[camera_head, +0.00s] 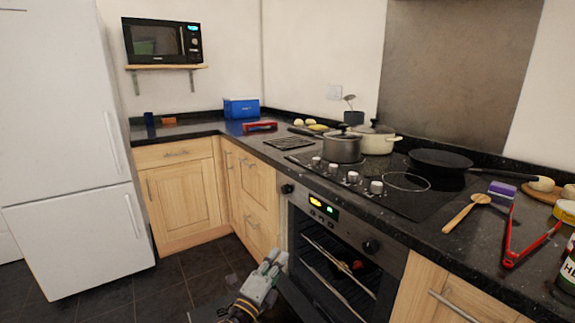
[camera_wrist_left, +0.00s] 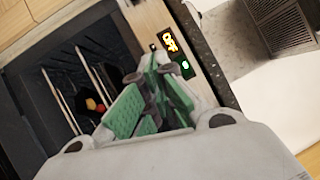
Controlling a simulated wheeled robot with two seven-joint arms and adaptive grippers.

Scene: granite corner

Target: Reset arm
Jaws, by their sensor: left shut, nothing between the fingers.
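My left gripper (camera_head: 272,264) is low in front of the oven, at the bottom of the head view. Its fingers are shut with nothing between them. In the left wrist view the green-padded fingers (camera_wrist_left: 150,95) come together toward the oven's front. The oven (camera_head: 335,262) stands open, with its dark inside and racks showing; its door appears lowered beside my gripper. A small reddish-yellow thing (camera_wrist_left: 95,104) shows inside the oven in the wrist view. The lit oven display (camera_head: 322,205) is above my gripper. My right gripper is in neither view.
The dark counter (camera_head: 300,170) carries a steel pot (camera_head: 342,148), a cream pot (camera_head: 375,140), a frying pan (camera_head: 440,160), a wooden spoon (camera_head: 467,211) and red tongs (camera_head: 527,243). A white fridge (camera_head: 65,150) stands left. Open floor (camera_head: 185,275) lies between fridge and oven.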

